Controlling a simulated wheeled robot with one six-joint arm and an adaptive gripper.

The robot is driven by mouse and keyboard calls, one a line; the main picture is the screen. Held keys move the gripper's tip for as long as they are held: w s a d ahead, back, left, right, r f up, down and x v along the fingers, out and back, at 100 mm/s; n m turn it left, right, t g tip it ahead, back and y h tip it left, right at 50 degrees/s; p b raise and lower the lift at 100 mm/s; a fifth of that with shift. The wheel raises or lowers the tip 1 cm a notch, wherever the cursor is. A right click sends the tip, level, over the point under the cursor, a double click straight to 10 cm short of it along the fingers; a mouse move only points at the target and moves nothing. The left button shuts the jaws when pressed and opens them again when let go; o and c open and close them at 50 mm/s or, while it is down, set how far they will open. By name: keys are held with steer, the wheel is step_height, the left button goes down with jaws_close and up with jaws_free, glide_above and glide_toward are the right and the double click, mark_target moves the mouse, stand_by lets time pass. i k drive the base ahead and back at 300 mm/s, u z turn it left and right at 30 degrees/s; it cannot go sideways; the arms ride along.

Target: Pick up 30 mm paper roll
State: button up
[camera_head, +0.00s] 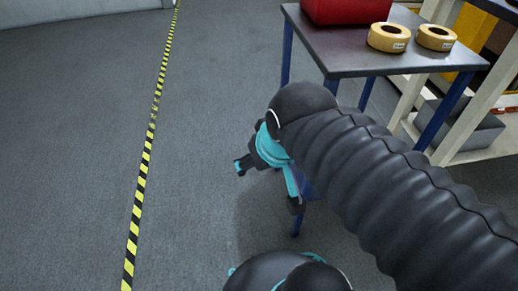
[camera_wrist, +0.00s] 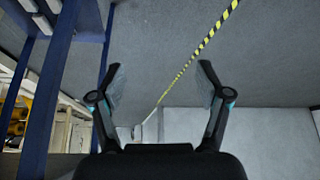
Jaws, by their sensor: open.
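Two tan paper rolls with white labels lie flat on a dark table with blue legs, at the upper right in the head view. The left roll (camera_head: 389,37) and the right roll (camera_head: 436,38) sit side by side; I cannot tell which is the 30 mm one. My gripper (camera_head: 266,183) is below and left of the table, away from the rolls. In the wrist view my gripper (camera_wrist: 160,80) has its fingers spread wide with nothing between them. The rolls are not in the wrist view.
The table (camera_head: 350,55) also holds a red box (camera_head: 345,10) behind the rolls. A shelf rack (camera_head: 480,125) with a grey box stands at the right. Yellow-black tape (camera_head: 146,155) runs along the floor. The grey floor at left is clear. Blue table legs (camera_wrist: 45,95) are close at left in the wrist view.

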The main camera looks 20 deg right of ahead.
mark_target(432, 37)
steer(key=z, duration=1.75)
steer(key=k, duration=0.5)
steer(key=z, duration=1.3)
steer(key=i, duration=0.2)
steer(key=u, duration=0.35)
